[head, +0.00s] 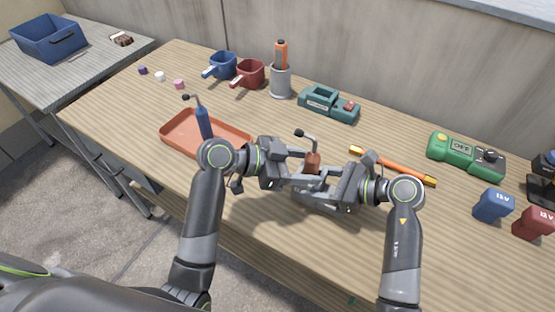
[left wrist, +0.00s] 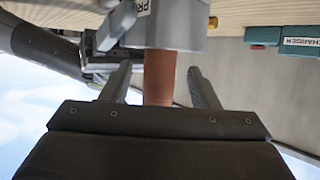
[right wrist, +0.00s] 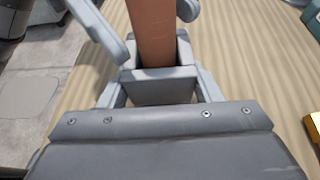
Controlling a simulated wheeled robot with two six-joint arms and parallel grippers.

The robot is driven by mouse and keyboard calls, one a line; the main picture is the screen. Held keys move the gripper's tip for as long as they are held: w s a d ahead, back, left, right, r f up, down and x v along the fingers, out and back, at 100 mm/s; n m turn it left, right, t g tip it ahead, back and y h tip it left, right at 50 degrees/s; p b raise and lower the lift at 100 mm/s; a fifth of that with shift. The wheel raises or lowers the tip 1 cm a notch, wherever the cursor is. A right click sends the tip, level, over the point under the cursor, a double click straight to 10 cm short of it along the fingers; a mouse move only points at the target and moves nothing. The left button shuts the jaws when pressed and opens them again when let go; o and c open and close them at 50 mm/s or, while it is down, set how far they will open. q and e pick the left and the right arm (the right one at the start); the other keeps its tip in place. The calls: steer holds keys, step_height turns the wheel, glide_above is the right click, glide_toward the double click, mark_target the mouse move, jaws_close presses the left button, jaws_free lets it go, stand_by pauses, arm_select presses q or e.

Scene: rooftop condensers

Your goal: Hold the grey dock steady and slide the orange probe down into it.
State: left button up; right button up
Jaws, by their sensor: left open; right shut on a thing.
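The orange-brown probe (head: 313,162) stands upright between my grippers, its dark bent tip at the top. In the left wrist view the probe (left wrist: 159,75) meets the labelled grey dock (left wrist: 180,25); how deep it sits I cannot tell. My right gripper (head: 326,190) is shut on the dock, which also shows between its fingers in the right wrist view (right wrist: 157,88). My left gripper (head: 298,172) is open, with its fingers either side of the probe in the left wrist view (left wrist: 160,88). In the head view the arms mostly hide the dock.
An orange tray (head: 235,132) with a blue bent-tip tool (head: 204,122) is at left. An orange tool (head: 281,52) stands in a grey cup (head: 280,82) behind. An orange rod (head: 400,168) lies at right. A teal charger (head: 318,104) is behind. The front table area is clear.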

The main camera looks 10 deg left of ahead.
arm_select(q)
steer(key=v, duration=1)
steer(key=shift+r, duration=0.1)
arm_select(e)
steer(key=o, duration=1.6)
steer(key=p+v, duration=0.2)
steer(key=v, duration=0.7)
steer(key=shift+p, duration=0.3)
arm_select(q)
step_height(320, 180, up, 3)
steer(key=shift+f, duration=0.2)
